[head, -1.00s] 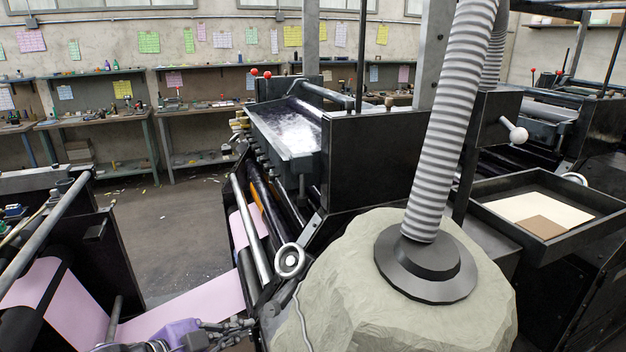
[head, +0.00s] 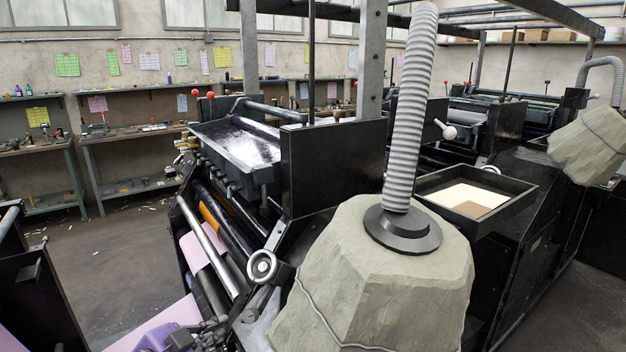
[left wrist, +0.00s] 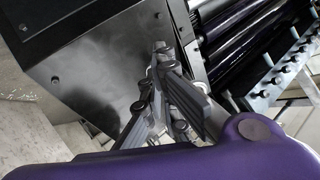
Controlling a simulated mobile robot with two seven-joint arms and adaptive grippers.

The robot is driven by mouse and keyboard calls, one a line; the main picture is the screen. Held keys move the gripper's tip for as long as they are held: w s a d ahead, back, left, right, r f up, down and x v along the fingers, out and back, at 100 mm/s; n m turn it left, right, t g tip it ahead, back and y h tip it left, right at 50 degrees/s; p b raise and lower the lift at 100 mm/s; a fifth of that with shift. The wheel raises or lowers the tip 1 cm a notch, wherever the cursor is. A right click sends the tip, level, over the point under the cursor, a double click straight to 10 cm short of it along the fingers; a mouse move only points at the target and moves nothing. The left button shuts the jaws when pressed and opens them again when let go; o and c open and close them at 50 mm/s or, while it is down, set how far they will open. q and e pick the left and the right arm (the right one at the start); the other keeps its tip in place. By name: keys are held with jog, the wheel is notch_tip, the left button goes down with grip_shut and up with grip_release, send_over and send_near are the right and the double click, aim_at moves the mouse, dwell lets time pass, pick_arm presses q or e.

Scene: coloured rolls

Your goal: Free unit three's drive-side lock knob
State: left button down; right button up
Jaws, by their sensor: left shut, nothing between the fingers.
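A printing unit (head: 332,168) fills the middle of the head view, with an ink trough (head: 238,148) on top. A round metal handwheel (head: 263,266) sits low on its near side, and a white ball knob (head: 449,132) is on a lever further right. I cannot tell which unit is three or which knob is the drive-side lock knob. My left gripper (head: 205,336) is at the bottom edge, partly cut off, below and left of the handwheel. In the left wrist view my left gripper (left wrist: 172,88) is shut and empty before a dark panel (left wrist: 95,65). My right gripper is out of view.
A large grey-green covered bulk (head: 375,285) with a ribbed hose (head: 410,110) stands close in front. A black tray (head: 515,193) with paper is behind it. Pink paper web (head: 195,250) runs at the left. Open floor (head: 90,265) lies between the machine and the benches.

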aim_at(251, 315)
pick_arm(q)
jog(key=b+x, duration=0.2)
jog(key=x, duration=0.4)
jog(key=shift+w+f+b, duration=0.25)
jog(key=shift+b, duration=0.15)
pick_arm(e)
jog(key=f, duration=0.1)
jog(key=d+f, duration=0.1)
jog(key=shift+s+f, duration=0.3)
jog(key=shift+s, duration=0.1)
pick_arm(q)
jog(key=shift+d, duration=0.15)
jog(key=shift+d+f, duration=0.1)
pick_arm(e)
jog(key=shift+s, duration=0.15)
pick_arm(q)
jog(key=shift+s+d, duration=0.1)
jog(key=shift+d, duration=0.15)
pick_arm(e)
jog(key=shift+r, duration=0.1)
